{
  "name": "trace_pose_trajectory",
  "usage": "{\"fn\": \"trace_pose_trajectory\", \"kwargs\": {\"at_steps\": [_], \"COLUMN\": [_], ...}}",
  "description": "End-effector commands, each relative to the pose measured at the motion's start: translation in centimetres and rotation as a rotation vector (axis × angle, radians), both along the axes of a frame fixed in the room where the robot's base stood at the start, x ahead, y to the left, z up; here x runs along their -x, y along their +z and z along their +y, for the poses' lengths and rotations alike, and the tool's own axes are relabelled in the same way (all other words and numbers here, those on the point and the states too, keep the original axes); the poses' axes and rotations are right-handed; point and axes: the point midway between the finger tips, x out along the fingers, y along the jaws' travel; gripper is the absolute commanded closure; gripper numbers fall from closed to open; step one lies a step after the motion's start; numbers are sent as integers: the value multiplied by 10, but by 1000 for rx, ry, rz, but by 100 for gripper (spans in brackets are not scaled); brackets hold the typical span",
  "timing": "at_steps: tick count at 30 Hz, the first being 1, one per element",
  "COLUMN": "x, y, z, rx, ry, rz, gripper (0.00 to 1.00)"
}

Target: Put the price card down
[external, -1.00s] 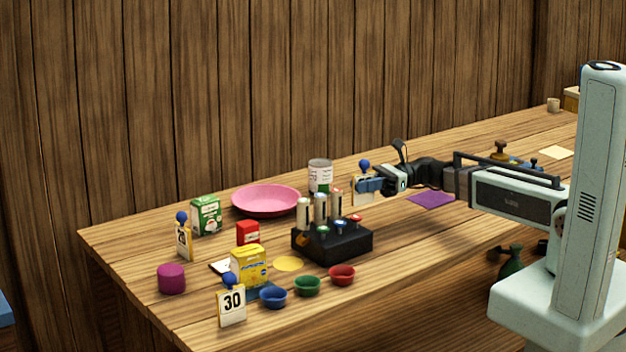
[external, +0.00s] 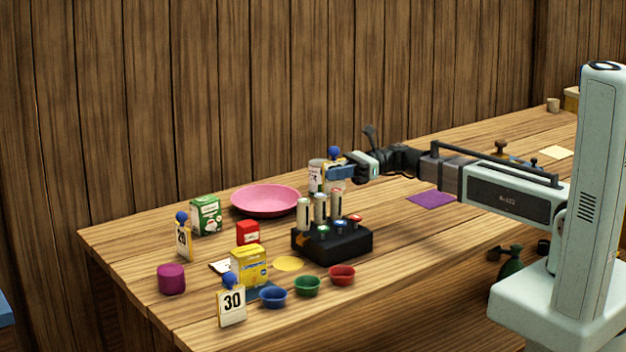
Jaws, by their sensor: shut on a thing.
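My gripper (external: 341,171) is shut on a price card (external: 334,153) with a blue ball on top. The card is held above the table, just in front of a white can (external: 315,177) and behind the black rack; its face is mostly hidden by the fingers and its number cannot be read. A second price card (external: 183,241) reading 20 or similar stands upright at the left of the table. A third price card (external: 232,307) reading 30 stands at the front edge.
A black rack (external: 345,243) with several upright cylinders stands just below my gripper. A pink plate (external: 265,199), green box (external: 206,215), red box (external: 248,232) and yellow box (external: 249,265) lie left. Small bowls (external: 307,286) line the front. A purple mat (external: 432,198) lies right; bare table surrounds it.

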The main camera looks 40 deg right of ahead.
Motion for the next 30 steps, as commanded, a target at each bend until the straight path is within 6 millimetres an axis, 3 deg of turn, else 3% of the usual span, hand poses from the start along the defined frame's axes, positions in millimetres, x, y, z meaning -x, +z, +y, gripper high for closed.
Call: {"fn": "trace_pose_trajectory", "kwargs": {"at_steps": [3,15,30], "x": [-13,-32,-23], "y": [2,11,29], "z": [37,146,318], "rx": [2,6,4], "ry": [14,43,87], "rz": [0,-2,-3], "gripper": [100,100,100]}}
